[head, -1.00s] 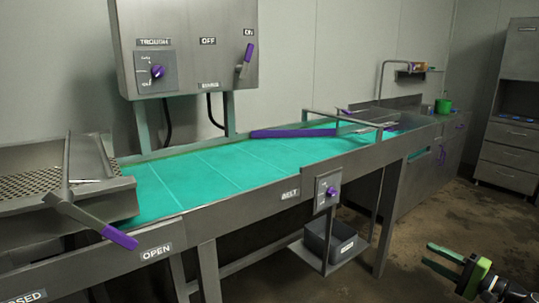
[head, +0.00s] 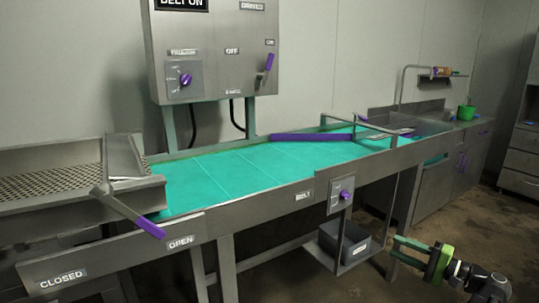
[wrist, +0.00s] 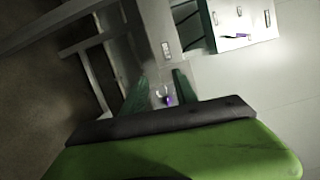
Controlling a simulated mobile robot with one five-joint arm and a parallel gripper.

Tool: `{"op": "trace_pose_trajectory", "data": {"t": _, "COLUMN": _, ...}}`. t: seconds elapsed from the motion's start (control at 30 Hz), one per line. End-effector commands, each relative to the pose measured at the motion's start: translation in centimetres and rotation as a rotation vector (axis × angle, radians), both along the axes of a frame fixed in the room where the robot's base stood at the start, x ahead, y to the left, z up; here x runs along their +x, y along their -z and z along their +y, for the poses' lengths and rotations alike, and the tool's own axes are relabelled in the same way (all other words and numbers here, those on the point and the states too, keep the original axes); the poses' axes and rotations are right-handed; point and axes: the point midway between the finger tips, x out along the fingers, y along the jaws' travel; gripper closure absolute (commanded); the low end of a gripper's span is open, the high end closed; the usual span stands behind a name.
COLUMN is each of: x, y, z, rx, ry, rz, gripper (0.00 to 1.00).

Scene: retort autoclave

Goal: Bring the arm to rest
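My gripper (head: 394,249) is at the lower right of the head view, out in front of the metal line, with its green fingers pointing left. In the wrist view the two green fingers (wrist: 161,94) stand apart with a gap between them. Nothing is seen held. A small purple knob shows beyond that gap, apart from the fingers. The arm behind the gripper is dark and partly cut off by the picture's lower edge.
A teal belt (head: 225,180) runs along the metal line. A purple-handled lever (head: 150,229) points towards OPEN. A control box (head: 215,50) stands behind. The belt knob (head: 345,195) is on the front. A grey bin (head: 345,238) sits on a low shelf. Floor at right is clear.

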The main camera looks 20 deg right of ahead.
Motion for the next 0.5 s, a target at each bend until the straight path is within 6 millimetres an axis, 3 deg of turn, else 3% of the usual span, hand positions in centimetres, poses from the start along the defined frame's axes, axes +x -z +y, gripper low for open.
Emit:
{"op": "trace_pose_trajectory", "data": {"t": 0.03, "x": 1.7, "y": -1.1, "z": 2.0, "rx": -0.002, "ry": -0.042, "rz": 0.003, "gripper": 0.65}}
{"op": "trace_pose_trajectory", "data": {"t": 0.17, "x": 6.3, "y": -2.3, "z": 8.7, "rx": -0.020, "ry": -0.178, "rz": 0.037, "gripper": 0.65}}
{"op": "trace_pose_trajectory", "data": {"t": 0.33, "x": 11.9, "y": -2.6, "z": 22.4, "rx": -0.116, "ry": -0.423, "rz": 0.154, "gripper": 0.65}}
{"op": "trace_pose_trajectory", "data": {"t": 0.5, "x": 13.4, "y": -0.8, "z": 36.8, "rx": -0.323, "ry": -0.679, "rz": 0.312, "gripper": 0.65}}
